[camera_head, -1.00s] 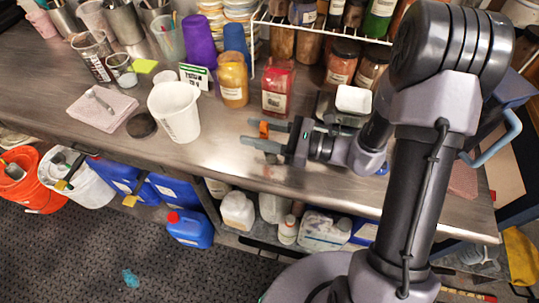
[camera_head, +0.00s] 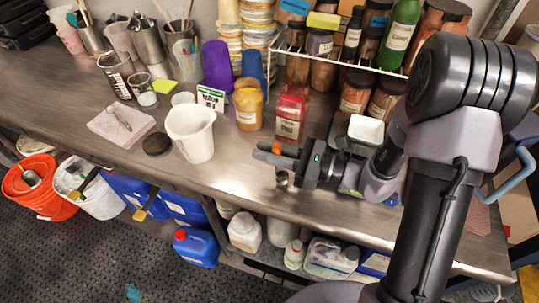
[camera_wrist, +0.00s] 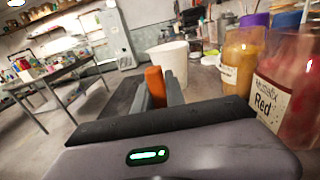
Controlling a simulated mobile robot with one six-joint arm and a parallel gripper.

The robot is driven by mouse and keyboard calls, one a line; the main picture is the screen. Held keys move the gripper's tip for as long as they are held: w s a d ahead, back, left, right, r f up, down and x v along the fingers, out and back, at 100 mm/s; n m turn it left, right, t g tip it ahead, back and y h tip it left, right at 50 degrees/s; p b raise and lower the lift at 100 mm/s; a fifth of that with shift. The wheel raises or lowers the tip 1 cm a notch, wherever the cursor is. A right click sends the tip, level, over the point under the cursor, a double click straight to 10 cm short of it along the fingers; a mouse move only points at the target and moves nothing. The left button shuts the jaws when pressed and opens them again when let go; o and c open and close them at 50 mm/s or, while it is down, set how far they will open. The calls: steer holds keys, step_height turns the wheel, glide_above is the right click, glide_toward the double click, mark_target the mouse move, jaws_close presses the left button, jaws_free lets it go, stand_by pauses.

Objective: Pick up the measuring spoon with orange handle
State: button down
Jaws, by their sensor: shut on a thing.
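The measuring spoon's orange handle (camera_head: 277,149) is between the two fingers of my gripper (camera_head: 270,155), over the front part of the metal counter. My gripper is shut on it. A small metallic part, likely the spoon's bowl (camera_head: 282,180), shows just below the fingers. In the wrist view the orange handle (camera_wrist: 155,84) stands upright between the fingers of my gripper (camera_wrist: 158,92). The lower part of the spoon is hidden there by the gripper body.
A white plastic beaker (camera_head: 191,140) stands left of my gripper, with a black lid (camera_head: 157,144) beside it. A red bottle (camera_head: 290,118) and an orange jar (camera_head: 248,105) stand behind. A small white dish (camera_head: 366,129) is at right. The counter's front strip is mostly clear.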

step_height(320, 180, up, 2)
steer(key=shift+r+p, duration=0.1)
steer(key=shift+p, duration=0.35)
steer(key=s+d+p, duration=0.3)
steer(key=s+p, duration=0.9)
steer(key=s, duration=0.3)
steer(key=shift+s+d+r, duration=0.15)
steer(key=shift+s+r, duration=0.25)
steer(key=shift+r, duration=0.05)
steer(key=shift+w, duration=0.1)
stand_by(1.2)
